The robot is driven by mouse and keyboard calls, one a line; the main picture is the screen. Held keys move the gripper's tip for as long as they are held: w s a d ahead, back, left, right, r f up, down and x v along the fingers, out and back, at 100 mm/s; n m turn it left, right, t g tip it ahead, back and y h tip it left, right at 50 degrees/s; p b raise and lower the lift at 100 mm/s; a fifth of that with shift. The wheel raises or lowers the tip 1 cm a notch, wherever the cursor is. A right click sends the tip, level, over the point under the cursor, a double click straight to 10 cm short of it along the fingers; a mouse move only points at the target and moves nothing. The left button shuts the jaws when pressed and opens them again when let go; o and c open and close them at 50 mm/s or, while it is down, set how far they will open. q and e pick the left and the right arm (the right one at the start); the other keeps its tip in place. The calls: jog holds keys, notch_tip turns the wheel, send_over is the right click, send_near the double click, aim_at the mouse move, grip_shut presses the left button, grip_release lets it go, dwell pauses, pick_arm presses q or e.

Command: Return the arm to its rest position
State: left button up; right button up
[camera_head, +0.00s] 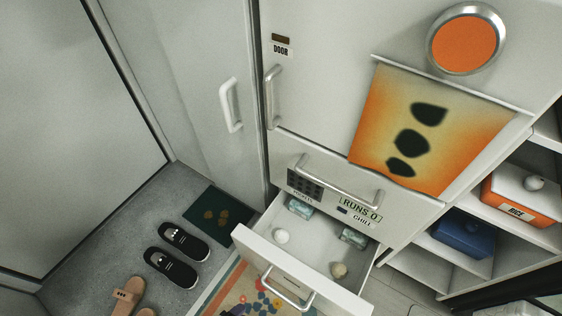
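Neither of my grippers shows in the head view, and no arm can be made out for sure. An open drawer (262,247) juts from the lower part of the white cabinet. In it lie two teal packets, one at the back left (300,208) and one at the right (353,238).
A closed upper drawer with a bar handle (340,182) sits above the open one. Shelves at the right hold a RICE box (520,199) and a blue box (462,233). Black shoes (171,268) and tan sandals (127,296) are on the grey floor mat at left.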

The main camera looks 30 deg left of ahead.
pick_arm(q)
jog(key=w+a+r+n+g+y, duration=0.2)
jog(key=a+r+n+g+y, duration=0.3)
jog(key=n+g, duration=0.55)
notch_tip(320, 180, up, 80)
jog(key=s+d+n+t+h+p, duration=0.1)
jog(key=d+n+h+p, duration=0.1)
jog(key=p, duration=5.5)
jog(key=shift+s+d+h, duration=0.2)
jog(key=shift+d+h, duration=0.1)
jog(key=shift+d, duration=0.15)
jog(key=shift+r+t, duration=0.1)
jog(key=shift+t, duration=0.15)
